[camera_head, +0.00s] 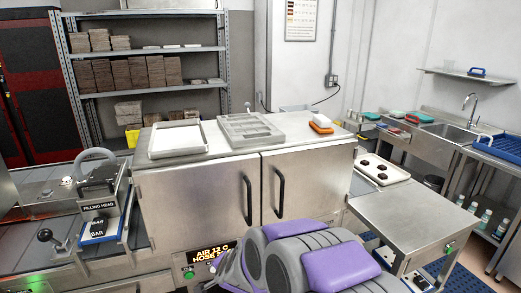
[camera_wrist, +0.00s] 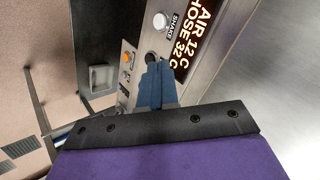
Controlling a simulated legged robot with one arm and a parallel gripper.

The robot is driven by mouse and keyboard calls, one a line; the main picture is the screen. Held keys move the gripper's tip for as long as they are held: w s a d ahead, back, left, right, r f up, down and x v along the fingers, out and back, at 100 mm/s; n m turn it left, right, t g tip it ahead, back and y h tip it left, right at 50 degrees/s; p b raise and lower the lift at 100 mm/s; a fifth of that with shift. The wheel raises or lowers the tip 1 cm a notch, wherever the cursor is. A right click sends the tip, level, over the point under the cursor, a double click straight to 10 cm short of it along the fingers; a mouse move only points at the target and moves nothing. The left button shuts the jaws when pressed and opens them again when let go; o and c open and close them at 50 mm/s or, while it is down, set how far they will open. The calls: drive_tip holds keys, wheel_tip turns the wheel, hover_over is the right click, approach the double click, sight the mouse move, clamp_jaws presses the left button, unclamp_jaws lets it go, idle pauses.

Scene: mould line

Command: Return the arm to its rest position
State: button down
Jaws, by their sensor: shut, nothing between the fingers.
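My arm's grey and purple links fill the bottom middle of the head view, folded low in front of the steel cabinet (camera_head: 212,205). My gripper (camera_wrist: 155,75) shows in the wrist view as two blue-grey fingers, shut together with nothing between them. The fingertips are in front of the control panel (camera_wrist: 128,80), beside a dark round knob or hole and below the lit display (camera_wrist: 196,38). I cannot tell whether they touch the panel. In the head view the gripper is hidden behind my arm.
The filling head station (camera_head: 97,205) stands at left. A steel side table (camera_head: 405,210) stands at right, with a tray of dark pieces (camera_head: 392,168) behind it.

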drive_tip(key=s+d+r+n+g+h, duration=0.1)
drive_tip(key=s+d+r+n+g, duration=0.2)
drive_tip(key=s+d, duration=0.5)
drive_tip(key=s+d+r+n+g+h, duration=0.1)
drive_tip(key=s+d, duration=0.7)
drive_tip(key=s, duration=1)
drive_tip(key=s+d+r+n+g+h, duration=0.1)
drive_tip(key=s+d+r+n+g, duration=0.3)
drive_tip(key=s+d, duration=0.4)
drive_tip(key=s+r+g, duration=0.1)
drive_tip(key=s+g, duration=0.1)
drive_tip(key=s, duration=0.3)
drive_tip(key=shift+s+d+r+n, duration=0.3)
drive_tip(key=shift+s+r, duration=0.1)
drive_tip(key=shift+a, duration=0.1)
